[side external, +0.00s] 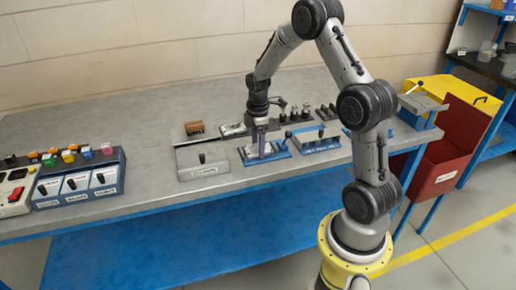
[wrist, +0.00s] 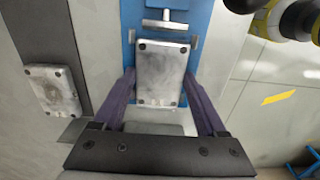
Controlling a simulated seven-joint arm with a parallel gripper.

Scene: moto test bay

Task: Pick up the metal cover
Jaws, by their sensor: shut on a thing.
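A metal cover (wrist: 162,72), a pale grey rectangular plate with dark screws at its corners, lies over a blue fixture (wrist: 205,12) in the wrist view. My gripper (wrist: 158,82) has its purple fingers along the cover's left and right sides and is shut on it. In the side view my gripper (side external: 261,141) points down at the blue fixture on the bench, and the cover is too small and covered to make out there. I cannot tell whether the cover is clear of the fixture. A metal clamp piece (wrist: 165,22) sits just beyond the cover.
A second screwed metal plate (wrist: 55,88) lies left in the wrist view. Another blue fixture (side external: 318,140) stands to the right on the bench (side external: 140,185). A grey plate with a black knob (side external: 202,158) and a brown block (side external: 194,127) are left. A red bin (side external: 440,160) stands right.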

